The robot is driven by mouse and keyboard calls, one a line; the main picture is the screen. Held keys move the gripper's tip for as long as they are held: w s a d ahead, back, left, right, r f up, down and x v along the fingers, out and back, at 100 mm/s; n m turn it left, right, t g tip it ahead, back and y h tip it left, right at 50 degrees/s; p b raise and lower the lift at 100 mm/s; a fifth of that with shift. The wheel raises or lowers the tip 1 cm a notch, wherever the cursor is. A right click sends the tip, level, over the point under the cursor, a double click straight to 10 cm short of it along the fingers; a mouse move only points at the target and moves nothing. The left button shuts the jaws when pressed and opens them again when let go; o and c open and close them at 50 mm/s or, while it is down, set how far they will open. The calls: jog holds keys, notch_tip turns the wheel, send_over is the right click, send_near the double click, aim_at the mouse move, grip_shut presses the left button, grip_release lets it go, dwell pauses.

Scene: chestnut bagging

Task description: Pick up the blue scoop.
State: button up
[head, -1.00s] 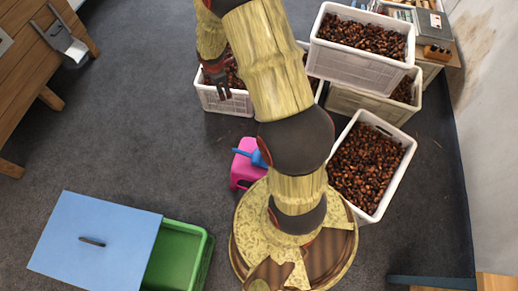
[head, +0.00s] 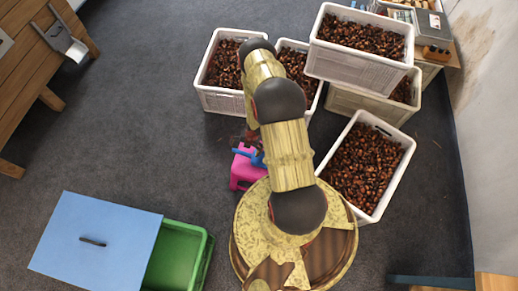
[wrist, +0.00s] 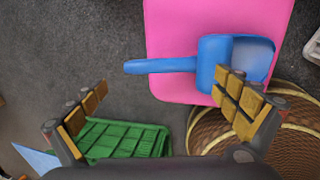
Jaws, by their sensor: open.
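The blue scoop (wrist: 160,65) lies on a pink stool (wrist: 180,22). In the wrist view its handle points left past the stool's edge and its bowl is to the right. In the head view the scoop (head: 249,155) shows small beside my arm, partly covered. My gripper (wrist: 168,92) is open and empty. Its two fingers are spread wide, with the right fingertip overlapping the bowl's lower edge in the picture and the handle beyond the gap. I cannot tell whether that finger touches the scoop. In the head view my gripper is mostly hidden near the pink stool (head: 242,176).
White crates of chestnuts stand behind the stool (head: 222,101) and to the right (head: 376,205), some stacked. A green bin (head: 185,262) with a blue lid (head: 90,235) is at lower left. A wooden table (head: 25,85) stands at upper left. Grey floor between is clear.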

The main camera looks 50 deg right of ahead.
aim_at(243, 153)
jog(key=b+x, duration=0.1)
jog(key=x, duration=0.1)
jog(key=b+x, duration=0.1)
jog(key=x, duration=0.2)
jog(key=b+x, duration=0.1)
jog(key=x, duration=0.2)
jog(key=shift+s+f, duration=0.15)
jog(key=shift+s, duration=0.1)
jog(key=c, duration=0.3)
jog(key=c, duration=0.7)
